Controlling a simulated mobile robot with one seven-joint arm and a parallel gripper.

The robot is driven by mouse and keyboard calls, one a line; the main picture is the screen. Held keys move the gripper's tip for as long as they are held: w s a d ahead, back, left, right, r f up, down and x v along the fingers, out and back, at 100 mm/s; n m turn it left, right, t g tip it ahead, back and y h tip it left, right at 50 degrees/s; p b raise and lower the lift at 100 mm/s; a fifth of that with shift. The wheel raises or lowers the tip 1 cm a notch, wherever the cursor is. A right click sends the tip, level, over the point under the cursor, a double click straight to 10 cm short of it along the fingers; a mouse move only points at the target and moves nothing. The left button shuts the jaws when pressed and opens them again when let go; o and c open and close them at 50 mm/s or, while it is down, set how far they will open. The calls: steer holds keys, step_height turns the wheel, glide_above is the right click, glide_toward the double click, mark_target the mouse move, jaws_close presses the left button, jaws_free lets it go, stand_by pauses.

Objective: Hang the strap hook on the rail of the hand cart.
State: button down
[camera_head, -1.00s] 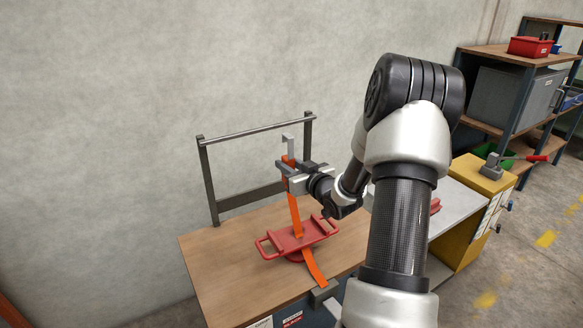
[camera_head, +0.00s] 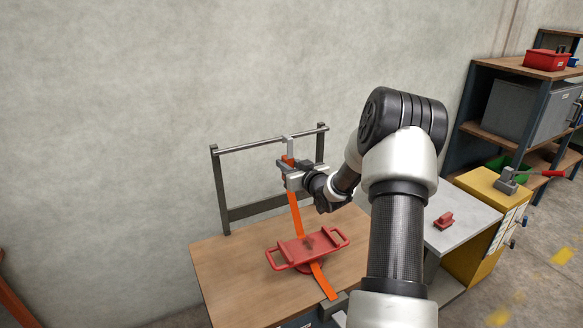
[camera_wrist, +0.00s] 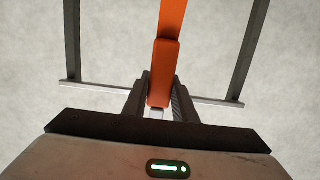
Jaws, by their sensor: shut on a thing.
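My gripper (camera_head: 288,170) is shut on the strap hook (camera_head: 289,145), a grey metal hook with an orange body. The hook's top reaches the height of the rail (camera_head: 250,145) of the hand cart (camera_head: 220,270); whether it touches the rail cannot be told. The hook's tip is hidden there.
A grey table (camera_head: 455,225) with a small red part (camera_head: 443,220) stands to the right, beside a yellow cabinet (camera_head: 480,205) with a lever tool. Shelves (camera_head: 530,75) stand at the back right. The wall lies behind the cart.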

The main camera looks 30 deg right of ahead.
steer(key=w+f+b, duration=0.1)
steer(key=w+f, duration=0.1)
steer(key=w, duration=0.7)
steer(key=shift+f, duration=0.35)
stand_by(0.4)
steer(key=shift+a, duration=0.1)
steer(key=c, duration=1.4)
jaws_free()
steer(key=shift+o, duration=0.2)
